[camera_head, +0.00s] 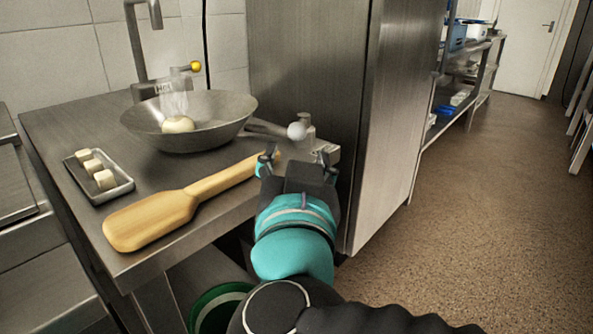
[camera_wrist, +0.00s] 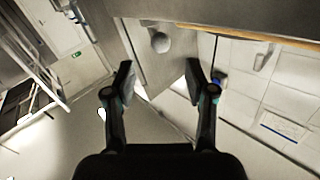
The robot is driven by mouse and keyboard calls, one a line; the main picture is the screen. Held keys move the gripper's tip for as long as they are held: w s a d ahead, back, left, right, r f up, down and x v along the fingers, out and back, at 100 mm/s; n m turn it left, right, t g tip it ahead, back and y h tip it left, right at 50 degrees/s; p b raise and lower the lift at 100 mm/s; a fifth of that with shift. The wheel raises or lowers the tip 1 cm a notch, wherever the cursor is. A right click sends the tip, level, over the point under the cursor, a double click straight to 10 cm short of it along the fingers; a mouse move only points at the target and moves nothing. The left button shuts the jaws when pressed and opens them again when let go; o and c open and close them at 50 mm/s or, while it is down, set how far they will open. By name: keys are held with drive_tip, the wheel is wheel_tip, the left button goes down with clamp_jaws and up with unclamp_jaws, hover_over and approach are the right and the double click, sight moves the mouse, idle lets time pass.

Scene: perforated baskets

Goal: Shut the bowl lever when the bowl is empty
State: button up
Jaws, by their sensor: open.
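The metal bowl (camera_head: 225,107) stands at the back of the counter. A pale round item (camera_head: 178,125) lies in it, and a stream like water (camera_head: 173,102) falls into it. A grey rod with a white ball end (camera_head: 297,131) is right of the bowl and looks like the lever; I cannot tell whether it is attached to the bowl. The ball also shows in the wrist view (camera_wrist: 160,42). My gripper (camera_head: 297,160) is open and empty, in front of the ball and apart from it. Its two fingers are spread in the wrist view (camera_wrist: 159,80).
A tap (camera_head: 138,45) with a yellow-knobbed handle (camera_head: 195,67) stands behind the bowl. A small tray (camera_head: 118,190) with pale cubes and a wooden paddle (camera_head: 150,219) lie in front. A tall steel cabinet (camera_head: 309,62) rises behind my gripper. Open floor lies right.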

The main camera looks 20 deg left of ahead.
drive_tip(key=shift+v, duration=1.25)
